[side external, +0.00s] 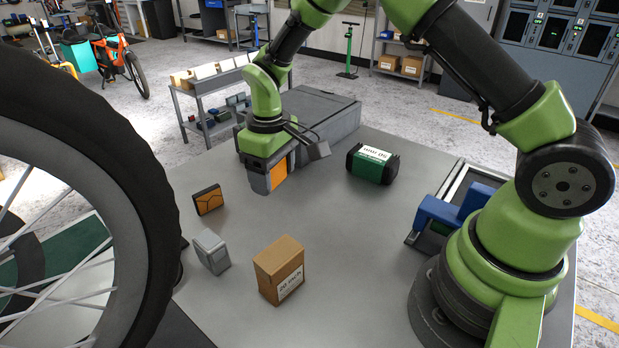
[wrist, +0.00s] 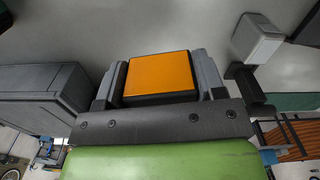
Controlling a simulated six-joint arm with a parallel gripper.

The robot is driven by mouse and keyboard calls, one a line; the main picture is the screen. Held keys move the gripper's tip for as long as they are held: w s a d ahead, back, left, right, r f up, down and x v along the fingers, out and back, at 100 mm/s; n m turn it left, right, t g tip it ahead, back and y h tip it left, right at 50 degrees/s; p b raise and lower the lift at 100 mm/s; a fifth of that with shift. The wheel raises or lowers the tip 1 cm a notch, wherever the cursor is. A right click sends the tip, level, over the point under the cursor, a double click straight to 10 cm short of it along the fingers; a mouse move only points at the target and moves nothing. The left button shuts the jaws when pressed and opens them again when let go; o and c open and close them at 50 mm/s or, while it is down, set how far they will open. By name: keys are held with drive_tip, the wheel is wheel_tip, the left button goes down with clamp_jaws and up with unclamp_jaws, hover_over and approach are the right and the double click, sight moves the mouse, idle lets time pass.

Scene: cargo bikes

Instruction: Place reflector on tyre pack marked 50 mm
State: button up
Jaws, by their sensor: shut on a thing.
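My gripper (side external: 268,182) points down over the grey table, left of the tyre pack. It is shut on the orange reflector (side external: 280,174), a flat block in a dark frame. In the wrist view the reflector (wrist: 158,75) sits between the two grey jaws (wrist: 160,84). The tyre pack (side external: 372,164) is green with black ends and lies on the table to the right, apart from my gripper. Its white label is upside down in the side view and seems to read 50 mm. I cannot tell whether the reflector touches the table.
A cardboard box (side external: 279,270) with a white label stands at the front. A small grey block (side external: 211,252) and another orange piece (side external: 208,200) lie to the left. A large grey case (side external: 322,112) is behind my gripper. A blue-and-black fixture (side external: 440,213) is at right.

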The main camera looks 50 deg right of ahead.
drive_tip(key=d+r+m, duration=0.1)
drive_tip(key=d+r, duration=0.2)
drive_tip(key=d, duration=1.1)
drive_tip(key=r+m, duration=0.1)
drive_tip(key=r, duration=0.1)
hover_over(372, 154)
wheel_tip(372, 154, down, 9)
drive_tip(key=shift+r, duration=0.1)
drive_tip(key=o, duration=0.9)
drive_tip(key=shift+f, duration=0.2)
drive_tip(key=shift+r, duration=0.15)
